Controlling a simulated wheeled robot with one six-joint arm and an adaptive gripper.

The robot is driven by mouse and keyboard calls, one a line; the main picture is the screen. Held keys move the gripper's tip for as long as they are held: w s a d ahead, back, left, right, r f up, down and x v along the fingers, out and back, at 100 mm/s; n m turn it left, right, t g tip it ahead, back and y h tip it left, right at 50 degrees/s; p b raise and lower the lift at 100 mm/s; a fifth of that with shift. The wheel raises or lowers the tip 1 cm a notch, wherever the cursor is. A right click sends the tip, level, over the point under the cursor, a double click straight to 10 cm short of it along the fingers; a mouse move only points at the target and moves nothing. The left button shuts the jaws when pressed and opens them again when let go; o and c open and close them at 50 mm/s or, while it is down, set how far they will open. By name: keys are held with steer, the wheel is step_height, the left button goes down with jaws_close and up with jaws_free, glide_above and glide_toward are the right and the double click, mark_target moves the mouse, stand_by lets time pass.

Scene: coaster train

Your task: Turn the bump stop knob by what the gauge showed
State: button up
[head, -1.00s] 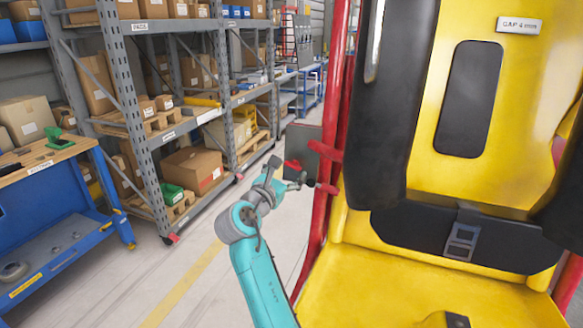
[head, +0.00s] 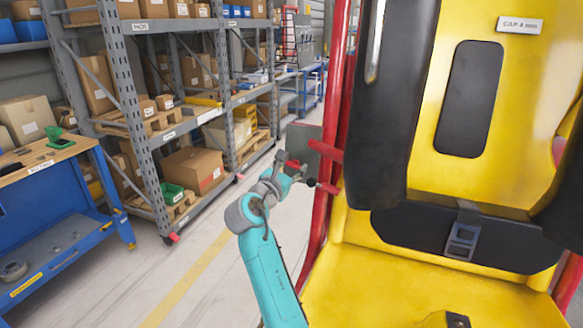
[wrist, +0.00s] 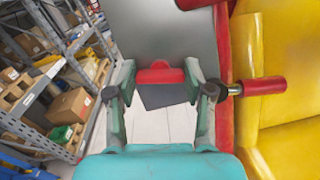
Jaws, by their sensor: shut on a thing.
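The red bump stop knob (wrist: 160,73) sits at the lower edge of a grey plate (wrist: 163,30) in the wrist view. My gripper (head: 290,164) has one finger on each side of it and is shut on it. A small white sign (head: 519,26) high on the yellow seat back appears to read "GAP 4 mm".
A red handle with a dark collar (wrist: 262,87) sticks out close to the right finger. The red post (head: 336,110) and yellow seat (head: 380,270) stand right of my arm.

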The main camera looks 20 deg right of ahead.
steer(key=shift+m, duration=0.4)
steer(key=m+g, duration=0.1)
steer(key=m, duration=0.2)
steer(key=m+g+h, duration=0.1)
steer(key=m, duration=0.7)
steer(key=shift+g, duration=0.4)
steer(key=m, duration=0.4)
steer(key=shift+g, duration=0.4)
steer(key=m, duration=0.3)
steer(key=m+y, duration=0.1)
steer(key=m, duration=0.2)
steer(key=shift+d+g+y, duration=0.1)
steer(key=shift+g+y, duration=0.2)
steer(key=shift+g, duration=0.1)
steer(key=m, duration=0.3)
steer(key=shift+y, duration=0.4)
steer(key=shift+m+y, duration=0.4)
steer(key=shift+m, duration=1.2)
